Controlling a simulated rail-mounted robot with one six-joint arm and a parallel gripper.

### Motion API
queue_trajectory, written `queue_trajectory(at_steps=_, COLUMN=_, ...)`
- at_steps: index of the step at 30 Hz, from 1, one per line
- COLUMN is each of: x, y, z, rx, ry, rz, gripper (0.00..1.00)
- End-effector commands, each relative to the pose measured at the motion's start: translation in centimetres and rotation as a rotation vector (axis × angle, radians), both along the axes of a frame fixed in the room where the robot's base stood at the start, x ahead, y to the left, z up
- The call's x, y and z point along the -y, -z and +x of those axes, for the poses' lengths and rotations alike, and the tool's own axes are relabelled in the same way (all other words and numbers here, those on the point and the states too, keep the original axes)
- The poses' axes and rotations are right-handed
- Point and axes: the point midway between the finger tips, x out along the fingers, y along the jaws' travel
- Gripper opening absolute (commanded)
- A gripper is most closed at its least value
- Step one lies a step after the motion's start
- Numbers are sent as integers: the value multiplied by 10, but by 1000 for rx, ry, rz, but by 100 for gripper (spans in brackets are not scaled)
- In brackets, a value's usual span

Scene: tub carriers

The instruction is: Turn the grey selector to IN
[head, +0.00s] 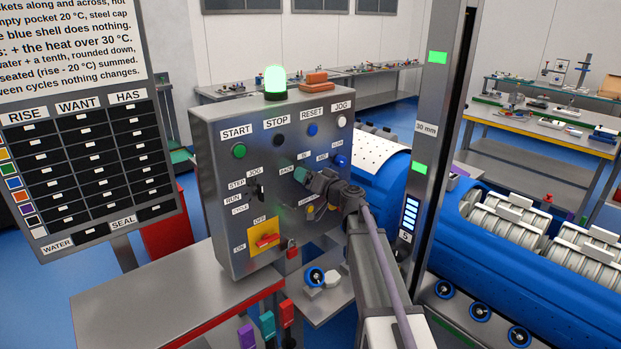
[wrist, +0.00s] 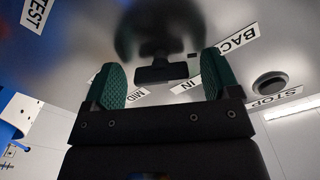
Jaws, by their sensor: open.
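The control box (head: 222,170) has a grey steel face with buttons and labelled switches. My gripper (head: 303,177) is at its right half, among the BACK, IN and MID labels, and hides the selector in the head view. In the wrist view my gripper (wrist: 165,83) is open, with one green pad on each side. A dark bar-shaped knob (wrist: 163,74), apparently the selector, shows between the pads with space on both sides. The IN label (wrist: 187,86) lies just below right of it, MID (wrist: 137,96) below left and BACK (wrist: 236,38) upper right. I cannot tell where it points.
The STOP button (wrist: 270,84) is right of my gripper in the wrist view. A yellow-backed red switch (head: 264,237) and a red padlock (head: 292,249) are lower on the box. A grey post (head: 432,130) stands right of my gripper. A green lamp (head: 275,80) glows on top.

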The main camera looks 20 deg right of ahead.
Motion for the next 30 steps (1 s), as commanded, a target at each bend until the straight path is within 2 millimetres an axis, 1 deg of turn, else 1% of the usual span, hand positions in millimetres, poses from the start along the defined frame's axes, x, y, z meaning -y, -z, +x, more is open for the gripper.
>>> queue_trajectory(at_steps=6, x=0, y=0, z=0, rx=0, ry=0, rz=0, gripper=82)
queue_trajectory(at_steps=21, x=0, y=0, z=0, rx=0, ry=0, rz=0, gripper=34)
queue_trajectory(at_steps=22, x=0, y=0, z=0, rx=0, ry=0, rz=0, gripper=33)
queue_trajectory(at_steps=30, x=0, y=0, z=0, rx=-11, ry=0, rz=25, gripper=33)
